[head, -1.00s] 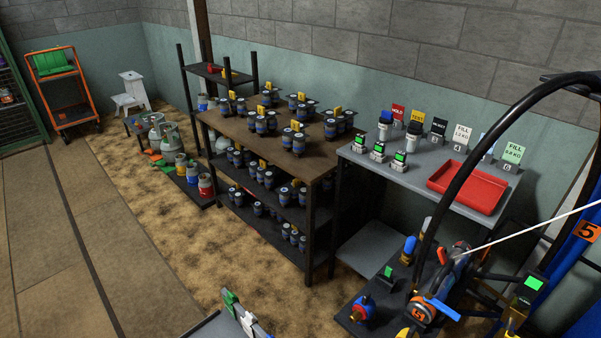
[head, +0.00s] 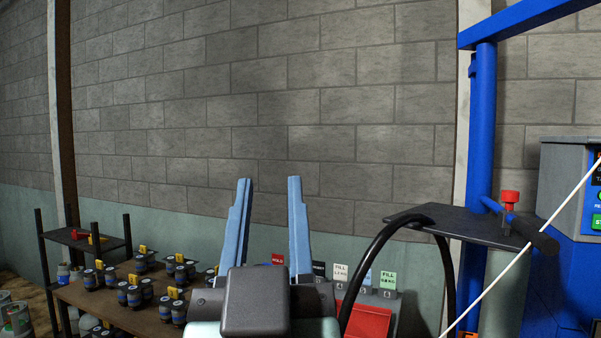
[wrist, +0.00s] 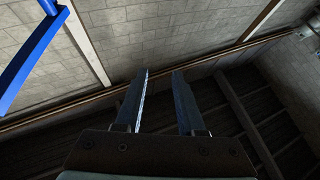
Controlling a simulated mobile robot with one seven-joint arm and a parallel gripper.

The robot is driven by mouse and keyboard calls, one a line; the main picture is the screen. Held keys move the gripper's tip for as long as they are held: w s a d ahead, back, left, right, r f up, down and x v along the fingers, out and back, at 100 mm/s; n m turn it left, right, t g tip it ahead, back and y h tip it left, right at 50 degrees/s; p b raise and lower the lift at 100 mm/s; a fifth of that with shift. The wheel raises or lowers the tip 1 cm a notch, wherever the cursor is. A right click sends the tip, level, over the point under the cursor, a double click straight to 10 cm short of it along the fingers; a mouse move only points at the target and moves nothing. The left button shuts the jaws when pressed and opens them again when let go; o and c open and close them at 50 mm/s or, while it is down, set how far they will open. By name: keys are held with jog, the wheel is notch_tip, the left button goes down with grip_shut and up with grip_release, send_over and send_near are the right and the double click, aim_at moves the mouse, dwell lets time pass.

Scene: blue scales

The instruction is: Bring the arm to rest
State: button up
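My gripper (head: 268,185) is raised in the middle of the head view, its two blue fingers pointing up in front of the grey block wall. The fingers stand apart with nothing between them, so it is open and empty. In the wrist view my gripper (wrist: 159,72) also shows open, with the block wall and the dark ceiling beyond it. It touches nothing that I can see.
A brown workbench (head: 70,293) with several dark canisters stands at the lower left. A red tray (head: 368,320) and sign cards are partly hidden behind my arm. A black hose (head: 372,252), a blue post (head: 478,150) and a dark shelf (head: 440,222) stand to the right.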

jog(key=s+d+r+m+t+h, duration=0.1)
jog(key=s+d+r+t, duration=0.1)
jog(key=s+r, duration=0.3)
jog(key=shift+s+d+r+t+h, duration=0.35)
jog(key=shift+s+r+t+h, duration=0.05)
jog(key=shift+r, duration=0.15)
